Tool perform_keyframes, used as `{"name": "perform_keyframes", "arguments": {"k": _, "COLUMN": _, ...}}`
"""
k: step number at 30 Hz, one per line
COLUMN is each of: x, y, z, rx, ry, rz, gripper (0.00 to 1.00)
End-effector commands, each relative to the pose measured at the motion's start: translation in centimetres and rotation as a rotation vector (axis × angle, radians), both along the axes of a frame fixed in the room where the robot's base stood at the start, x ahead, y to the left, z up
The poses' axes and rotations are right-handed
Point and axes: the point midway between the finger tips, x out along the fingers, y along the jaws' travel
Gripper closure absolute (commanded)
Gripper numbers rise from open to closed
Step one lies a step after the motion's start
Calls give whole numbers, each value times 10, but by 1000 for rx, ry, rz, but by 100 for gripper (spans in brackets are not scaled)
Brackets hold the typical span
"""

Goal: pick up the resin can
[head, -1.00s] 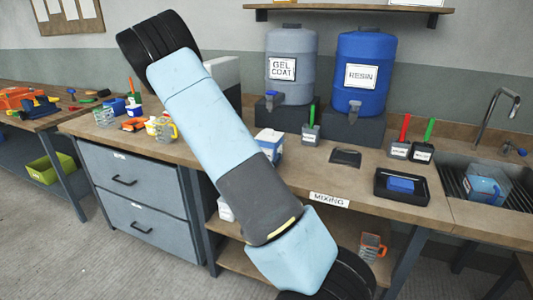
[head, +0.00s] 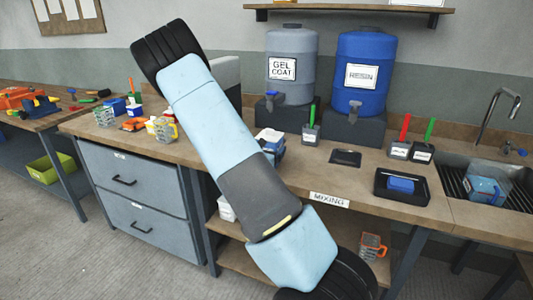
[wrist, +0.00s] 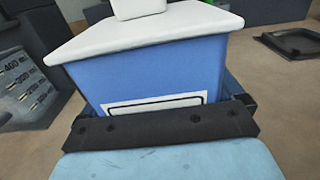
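A blue, box-shaped can with a white top and a white label (wrist: 150,75) fills the middle of the wrist view. The label's text is cut off, so I cannot read whether it is the resin can. My gripper (wrist: 162,122) is right up against it in that view, with dark parts at both sides of the can's lower end. Its fingertips are hidden, so I cannot tell whether they grip. In the head view the blue and white can (head: 270,137) shows on the bench, partly behind my arm; my gripper is hidden there.
A large blue drum marked RESIN (head: 362,75) and a grey GEL COAT drum (head: 291,62) stand behind on dark blocks. A black tray (head: 401,187) and small labelled pots (head: 311,135) are to the right. Measuring jugs (head: 165,130) are to the left.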

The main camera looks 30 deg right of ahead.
Motion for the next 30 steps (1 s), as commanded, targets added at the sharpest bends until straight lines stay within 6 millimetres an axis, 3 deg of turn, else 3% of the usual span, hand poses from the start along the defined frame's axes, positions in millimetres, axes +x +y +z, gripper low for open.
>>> {"name": "perform_keyframes", "arguments": {"k": 15, "x": 0, "y": 0, "z": 1, "rx": 0, "ry": -1, "rz": -1, "gripper": 58}}
{"name": "perform_keyframes", "arguments": {"k": 23, "x": 0, "y": 0, "z": 2, "rx": 0, "ry": -1, "rz": -1, "gripper": 58}}
{"name": "perform_keyframes", "arguments": {"k": 30, "x": 0, "y": 0, "z": 19, "rx": 0, "ry": -5, "rz": -1, "gripper": 58}}
